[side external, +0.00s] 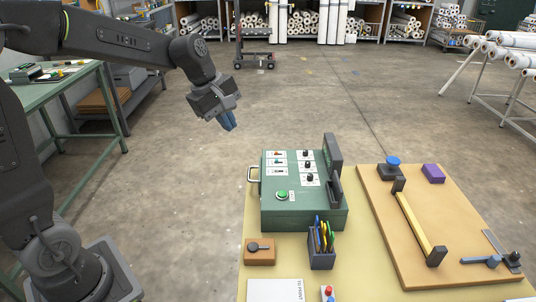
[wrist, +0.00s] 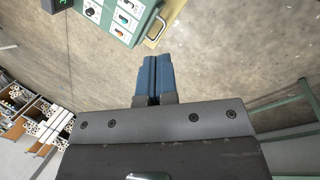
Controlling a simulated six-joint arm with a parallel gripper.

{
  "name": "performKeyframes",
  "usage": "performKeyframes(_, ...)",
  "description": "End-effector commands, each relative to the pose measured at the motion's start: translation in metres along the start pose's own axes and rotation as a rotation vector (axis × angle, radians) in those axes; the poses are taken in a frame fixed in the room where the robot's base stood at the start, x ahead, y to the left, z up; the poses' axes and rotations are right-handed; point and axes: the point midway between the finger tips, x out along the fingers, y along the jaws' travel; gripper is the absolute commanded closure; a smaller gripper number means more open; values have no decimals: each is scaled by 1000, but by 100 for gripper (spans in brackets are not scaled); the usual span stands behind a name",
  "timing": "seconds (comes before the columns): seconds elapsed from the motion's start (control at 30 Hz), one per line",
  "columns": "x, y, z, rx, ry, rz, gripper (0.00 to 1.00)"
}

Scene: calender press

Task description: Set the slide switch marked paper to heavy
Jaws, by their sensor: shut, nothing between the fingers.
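The green control box (side external: 300,221) stands on the work table. Its sloped top has a left column of white plates with small slide switches (side external: 277,162), beside a column of dark knobs. The switch markings are too small to read, so I cannot tell which is marked paper or where it is set. Part of the panel with several slide switches (wrist: 123,18) shows at the top of the wrist view. My gripper (side external: 229,122) is shut and empty, its blue fingers together, in the air to the upper left of the box and apart from it. Its fingertips (wrist: 155,60) point towards the box's side in the wrist view.
A green round button (side external: 282,195) sits low on the panel. A metal handle (side external: 252,174) sticks out at the box's left side. A dark upright part (side external: 333,160) rises at its right. A pen holder (side external: 321,260) stands in front. The air around my gripper is free.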

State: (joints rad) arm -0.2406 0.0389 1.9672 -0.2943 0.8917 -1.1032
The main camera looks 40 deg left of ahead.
Motion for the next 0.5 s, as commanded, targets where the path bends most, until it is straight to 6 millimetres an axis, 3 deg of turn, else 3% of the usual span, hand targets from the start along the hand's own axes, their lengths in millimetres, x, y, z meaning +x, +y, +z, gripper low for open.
performKeyframes(0.1,28,24,-28,-270,-31,-24,100)
performKeyframes(0.3,68,49,-67,-646,-69,-55,100)
performKeyframes(0.5,89,59,-88,-842,-86,-72,100)
